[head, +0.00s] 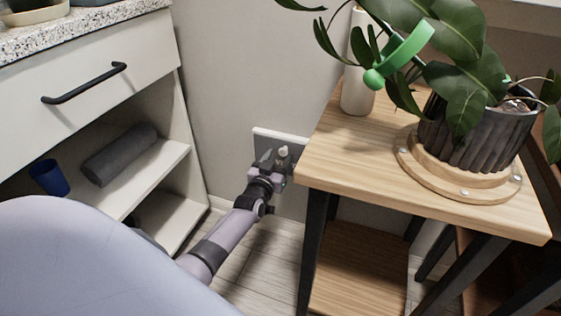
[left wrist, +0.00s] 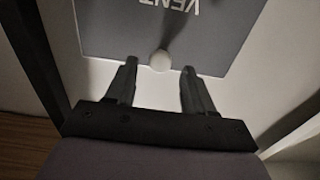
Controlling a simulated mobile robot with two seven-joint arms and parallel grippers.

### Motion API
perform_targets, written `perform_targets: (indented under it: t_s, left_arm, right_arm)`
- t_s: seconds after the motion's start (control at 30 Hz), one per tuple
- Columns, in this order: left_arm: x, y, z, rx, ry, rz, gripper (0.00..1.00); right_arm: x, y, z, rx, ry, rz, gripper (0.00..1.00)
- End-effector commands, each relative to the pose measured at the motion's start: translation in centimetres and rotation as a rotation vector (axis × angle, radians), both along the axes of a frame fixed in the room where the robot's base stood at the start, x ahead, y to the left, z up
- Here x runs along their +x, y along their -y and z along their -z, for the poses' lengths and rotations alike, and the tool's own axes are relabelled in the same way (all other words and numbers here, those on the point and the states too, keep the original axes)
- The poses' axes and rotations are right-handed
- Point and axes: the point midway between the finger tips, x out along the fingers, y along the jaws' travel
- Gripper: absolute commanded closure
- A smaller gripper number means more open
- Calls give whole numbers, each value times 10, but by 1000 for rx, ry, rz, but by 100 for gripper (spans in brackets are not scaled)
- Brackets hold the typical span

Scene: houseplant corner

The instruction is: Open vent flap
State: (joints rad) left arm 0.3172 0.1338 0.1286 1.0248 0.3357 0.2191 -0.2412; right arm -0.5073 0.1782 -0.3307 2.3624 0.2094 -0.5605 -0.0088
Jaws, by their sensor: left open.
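The vent flap (head: 262,141) is a grey panel with a pale rim, low on the wall between the cabinet and the plant table. In the left wrist view the flap (left wrist: 110,30) shows the letters VENT upside down and a round white knob (left wrist: 160,60) at its edge. My left gripper (head: 275,158) is at the flap in the head view. In the left wrist view the gripper (left wrist: 155,80) is open, with the knob just beyond and between its fingertips. Contact with the knob cannot be told. My right gripper is not in view.
A wooden table (head: 340,165) stands right of the flap, close to my left gripper. It bears a dark ribbed plant pot (head: 470,135) and a white bottle (head: 356,95). A cabinet with shelves (head: 165,165) is at left. Floor shows between them.

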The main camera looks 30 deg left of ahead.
Motion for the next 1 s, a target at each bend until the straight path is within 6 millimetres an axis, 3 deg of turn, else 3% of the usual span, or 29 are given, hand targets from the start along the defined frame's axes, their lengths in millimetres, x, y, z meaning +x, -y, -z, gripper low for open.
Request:
perform_targets:
  t_s: [0.2,0.5,0.67,1.0]
  left_arm:
    - [13,-3,1,1,0,0,47]
    - [15,-3,0,1,-1,0,47]
    - [15,-3,0,1,-1,1,99]
    - [7,-3,-1,1,-2,1,100]
  right_arm:
    - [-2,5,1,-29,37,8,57]
    - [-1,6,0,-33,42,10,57]
    - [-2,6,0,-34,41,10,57]
    - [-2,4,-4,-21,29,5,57]
